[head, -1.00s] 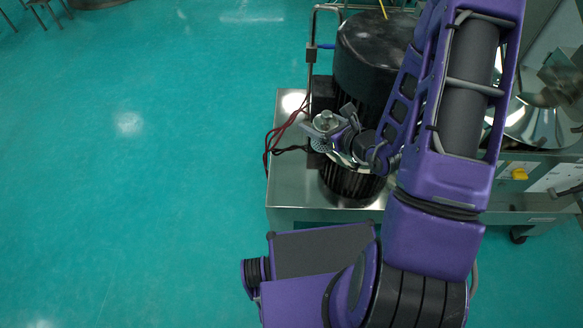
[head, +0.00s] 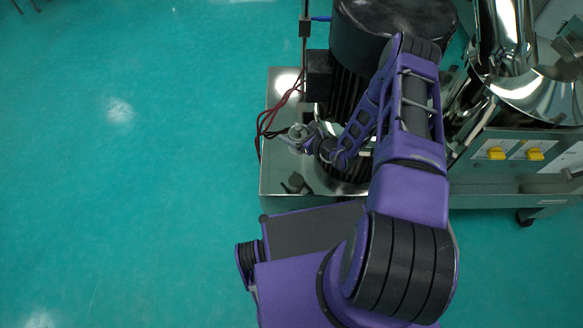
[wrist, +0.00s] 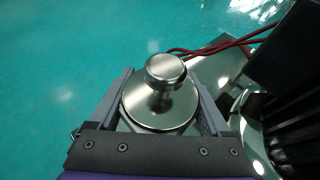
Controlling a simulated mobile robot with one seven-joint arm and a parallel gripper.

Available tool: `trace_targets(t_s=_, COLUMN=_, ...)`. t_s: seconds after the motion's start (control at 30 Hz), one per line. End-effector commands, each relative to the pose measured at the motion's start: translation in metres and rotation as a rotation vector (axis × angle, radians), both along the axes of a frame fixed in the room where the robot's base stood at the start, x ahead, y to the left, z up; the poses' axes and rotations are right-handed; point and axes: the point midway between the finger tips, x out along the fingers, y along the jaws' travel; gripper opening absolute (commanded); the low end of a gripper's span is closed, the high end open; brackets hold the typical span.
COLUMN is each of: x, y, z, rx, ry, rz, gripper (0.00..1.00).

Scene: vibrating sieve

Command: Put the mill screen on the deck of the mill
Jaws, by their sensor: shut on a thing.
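A round shiny metal piece with a raised knob, which I take to be the mill screen, is held in my gripper (wrist: 160,88). In the wrist view the mill screen (wrist: 162,108) sits between the two grey fingers, knob facing the camera. In the head view my gripper (head: 297,140) and the small-looking mill screen (head: 298,131) are over the left part of a flat steel plate (head: 279,170), left of the black ribbed motor body (head: 345,110). I cannot tell whether this plate is the deck, nor the height of the screen above it. The screen's underside is hidden.
Red cables (head: 268,122) loop at the plate's left edge; they also show in the wrist view (wrist: 205,50). A dark object or reflection (head: 295,184) is on the plate's front. A shiny machine with yellow knobs (head: 496,153) stands right. Green floor (head: 120,200) at left is clear.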

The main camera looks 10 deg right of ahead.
Motion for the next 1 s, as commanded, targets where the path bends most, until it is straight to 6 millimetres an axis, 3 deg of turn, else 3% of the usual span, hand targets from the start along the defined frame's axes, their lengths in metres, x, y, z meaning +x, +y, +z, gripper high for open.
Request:
trace_targets(t_s=0.4, x=0.001, y=0.002, z=-0.067, rx=0.000, ry=-0.002, rz=-0.001, gripper=0.00)
trace_targets(t_s=0.63, x=0.002, y=0.002, z=-0.085, rx=0.001, ry=-0.003, rz=-0.001, gripper=0.00)
trace_targets(t_s=0.83, x=0.002, y=0.002, z=-0.113, rx=0.000, ry=-0.004, rz=0.000, gripper=0.00)
trace_targets(t_s=1.0, x=0.002, y=0.001, z=-0.115, rx=0.000, ry=-0.003, rz=-0.001, gripper=0.00)
